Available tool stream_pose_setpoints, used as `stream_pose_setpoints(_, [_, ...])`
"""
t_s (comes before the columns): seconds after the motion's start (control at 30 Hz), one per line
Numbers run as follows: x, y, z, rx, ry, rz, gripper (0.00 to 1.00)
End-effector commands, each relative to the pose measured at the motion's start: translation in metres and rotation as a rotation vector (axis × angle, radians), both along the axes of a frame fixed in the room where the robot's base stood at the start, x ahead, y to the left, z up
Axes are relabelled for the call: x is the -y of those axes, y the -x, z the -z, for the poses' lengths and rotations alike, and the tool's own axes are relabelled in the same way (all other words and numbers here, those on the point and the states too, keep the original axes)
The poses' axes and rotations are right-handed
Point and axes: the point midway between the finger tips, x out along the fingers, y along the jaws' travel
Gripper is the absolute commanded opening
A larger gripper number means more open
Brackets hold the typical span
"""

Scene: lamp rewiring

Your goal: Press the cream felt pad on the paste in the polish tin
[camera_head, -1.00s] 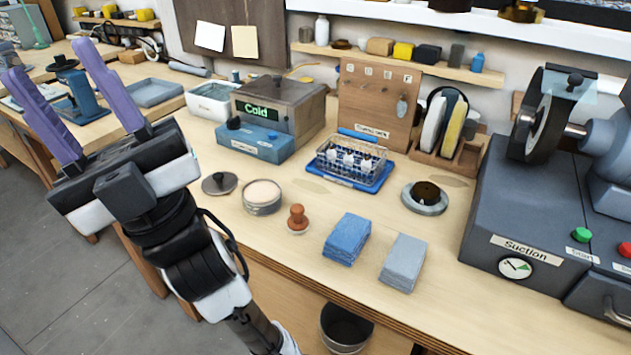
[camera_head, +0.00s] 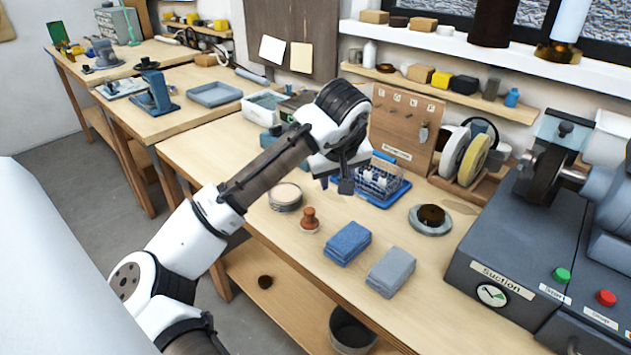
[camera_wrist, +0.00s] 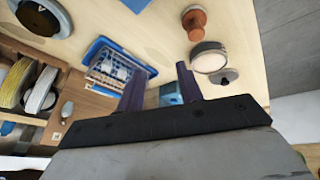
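The brown-knobbed applicator (camera_head: 309,219) stands upright on the workbench, with a thin pale edge at its foot; the felt face is hidden beneath it. It also shows at the top of the wrist view (camera_wrist: 194,20). The round polish tin (camera_head: 286,198), open with pale paste, stands just behind and left of it; in the wrist view the tin (camera_wrist: 208,60) lies below the knob. A round lid (camera_wrist: 227,76) lies beyond the tin. My gripper (camera_wrist: 160,72) is open and empty, its two purple fingers apart, above the bench.
A wire basket on a blue tray (camera_head: 400,193) is close to my gripper. Blue cloths (camera_head: 347,243) and grey cloths (camera_head: 391,271) lie at the front.

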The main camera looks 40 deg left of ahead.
Motion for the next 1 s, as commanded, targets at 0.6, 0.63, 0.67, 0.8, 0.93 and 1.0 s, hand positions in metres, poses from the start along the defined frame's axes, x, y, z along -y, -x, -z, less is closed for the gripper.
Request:
stream_pose_setpoints(0.6, [-0.028, 0.038, 0.045, -0.179, 0.021, -0.134, 0.36])
stream_pose_setpoints(0.63, [-0.029, 0.037, 0.048, -0.179, 0.021, -0.133, 0.36])
stream_pose_setpoints(0.67, [-0.03, 0.037, 0.051, -0.179, 0.021, -0.133, 0.36])
stream_pose_setpoints(0.8, [-0.033, 0.035, 0.065, -0.179, 0.021, -0.132, 0.36])
stream_pose_setpoints(0.93, [-0.036, 0.032, 0.076, -0.177, 0.024, -0.132, 0.36])
stream_pose_setpoints(1.0, [-0.038, 0.031, 0.083, -0.176, 0.025, -0.132, 0.36])
